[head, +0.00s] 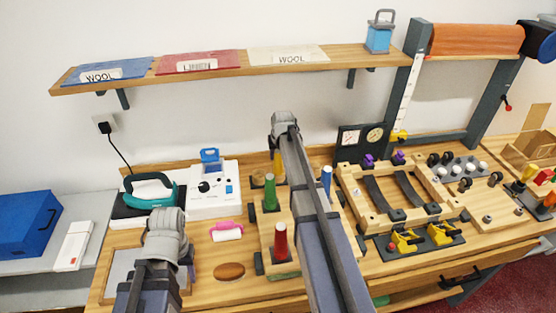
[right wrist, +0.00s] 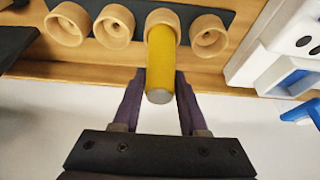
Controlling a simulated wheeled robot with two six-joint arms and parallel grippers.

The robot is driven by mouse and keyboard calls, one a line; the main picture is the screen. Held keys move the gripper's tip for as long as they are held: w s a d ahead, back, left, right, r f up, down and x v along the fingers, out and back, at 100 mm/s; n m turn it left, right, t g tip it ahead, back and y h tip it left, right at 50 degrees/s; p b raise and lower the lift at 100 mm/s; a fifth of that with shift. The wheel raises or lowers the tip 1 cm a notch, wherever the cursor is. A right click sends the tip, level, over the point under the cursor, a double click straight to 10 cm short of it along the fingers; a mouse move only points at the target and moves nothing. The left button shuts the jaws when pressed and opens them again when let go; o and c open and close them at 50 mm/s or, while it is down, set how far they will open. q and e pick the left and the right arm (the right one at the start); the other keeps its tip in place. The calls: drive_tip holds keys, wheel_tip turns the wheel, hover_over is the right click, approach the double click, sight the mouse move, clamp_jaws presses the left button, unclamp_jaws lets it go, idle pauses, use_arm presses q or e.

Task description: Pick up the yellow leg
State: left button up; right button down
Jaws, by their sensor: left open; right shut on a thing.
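The yellow leg (right wrist: 172,55) is a plain cylinder. In the right wrist view it is between the purple fingers of my right gripper (right wrist: 161,78), which is shut on it. Its far end meets one wooden ring in a row of wooden rings; I cannot tell how deep it sits. In the head view the yellow leg (head: 277,163) shows partly behind my right arm, which hides that gripper's fingers. My left gripper (head: 188,270) is open, low at the left over the counter, mostly hidden by its own wrist.
A green leg (head: 270,192), a red leg (head: 281,243) and a blue leg (head: 326,180) stand near my right arm. A white control box (head: 212,190), a teal iron (head: 151,190) and a pink-and-white roller (head: 227,232) lie left. A wooden frame (head: 376,215) stands right.

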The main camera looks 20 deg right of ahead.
wheel_tip(320, 180, up, 10)
drive_tip(key=p, duration=1)
use_arm(q)
wheel_tip(320, 180, up, 10)
use_arm(e)
drive_tip(key=shift+s, duration=0.1)
